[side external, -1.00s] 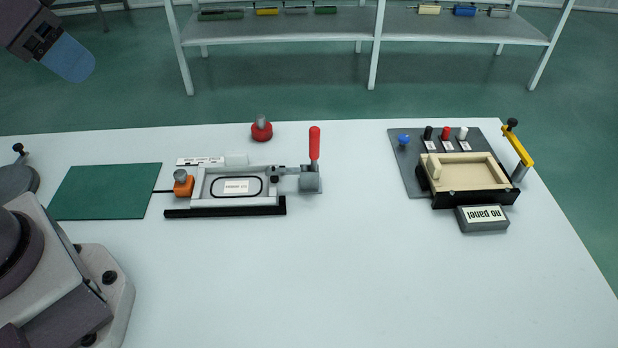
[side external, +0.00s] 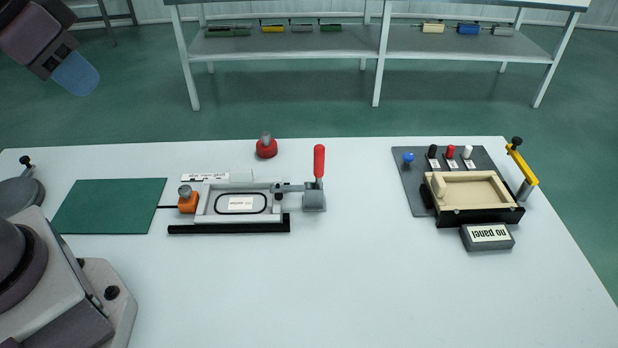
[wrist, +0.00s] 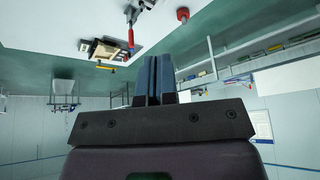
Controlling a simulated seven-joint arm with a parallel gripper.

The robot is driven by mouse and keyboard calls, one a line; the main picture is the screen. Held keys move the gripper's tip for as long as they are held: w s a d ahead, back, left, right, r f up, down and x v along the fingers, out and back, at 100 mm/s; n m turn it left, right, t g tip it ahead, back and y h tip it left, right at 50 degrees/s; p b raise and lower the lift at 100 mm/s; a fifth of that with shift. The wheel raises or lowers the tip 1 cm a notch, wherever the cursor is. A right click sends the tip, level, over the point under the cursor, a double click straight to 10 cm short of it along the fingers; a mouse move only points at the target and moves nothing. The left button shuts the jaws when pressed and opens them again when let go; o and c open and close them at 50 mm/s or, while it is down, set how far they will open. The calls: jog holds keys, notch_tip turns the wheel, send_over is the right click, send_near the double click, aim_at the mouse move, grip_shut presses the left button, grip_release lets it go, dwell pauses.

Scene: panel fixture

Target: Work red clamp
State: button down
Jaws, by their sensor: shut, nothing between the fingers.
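The red clamp handle (side external: 319,161) stands upright at the right end of the panel fixture (side external: 260,228). Its grey clamp base (side external: 313,202) sits on the table, and a grey arm reaches left from it to the fixture's frame. The handle also shows in the wrist view (wrist: 131,38). My gripper (side external: 78,75) is high at the upper left of the side view, well away from the clamp. Its two blue fingers (wrist: 154,78) are together and empty in the wrist view.
An orange knob piece (side external: 188,201) sits at the fixture's left end. A red button (side external: 266,148) stands behind. A green mat (side external: 110,206) lies left. At right are a wooden tray (side external: 470,207), a yellow lever (side external: 523,166) and a "no panel" box (side external: 487,237). The front table is clear.

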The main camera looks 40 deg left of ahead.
jog(key=w+a+f+g, duration=0.2)
jog(key=w+f+g, duration=0.15)
jog(key=f, duration=0.35)
jog(key=n+t+h, duration=0.3)
jog(key=t+h, duration=0.1)
jog(key=t, duration=0.1)
send_near(319, 166)
jog(key=w+a+f, duration=0.2)
jog(key=a+f, duration=0.2)
jog(key=f, duration=0.1)
jog(key=shift+n+y, duration=0.3)
jog(key=shift+w+d+f, duration=0.1)
jog(key=shift+w+d, duration=0.45)
jog(key=shift+d, duration=0.35)
jog(key=shift+w+d+f, duration=0.15)
jog(key=shift+w+d, duration=0.4)
jog(key=shift+d, duration=0.35)
jog(key=shift+d+r, duration=0.1)
